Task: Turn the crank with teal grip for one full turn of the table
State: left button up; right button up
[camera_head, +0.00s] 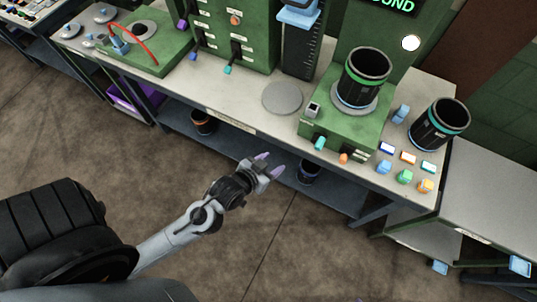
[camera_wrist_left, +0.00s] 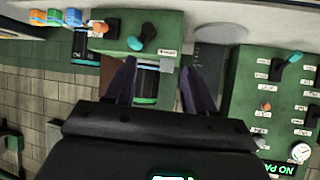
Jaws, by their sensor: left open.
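My left gripper (camera_head: 270,164) is open and empty, left of the cranks and in front of the bench edge, touching neither. In the left wrist view the teal grip (camera_wrist_left: 134,43) shows near my left finger's tip, and the orange grip (camera_wrist_left: 98,28) lies beyond it. My right gripper is not in view.
A green cabinet (camera_head: 232,35) left of the box has other small levers, one teal-tipped (camera_head: 227,70). A grey disc (camera_head: 282,97) lies on the bench. Another black sleeve (camera_head: 439,123) and several coloured blocks stand right. The floor (camera_head: 180,145) in front is clear.

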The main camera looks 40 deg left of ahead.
pick_arm(q)
jog(key=shift+s+d+m+g+h, duration=0.2)
jog(key=shift+s+d+m+g, duration=0.15)
jog(key=shift+s+g, duration=0.3)
jog(key=shift+s+d+m+g+h, duration=0.25)
jog(key=shift+s+d+g, duration=0.15)
jog(key=shift+s+g, duration=0.2)
jog(key=shift+r, duration=0.1)
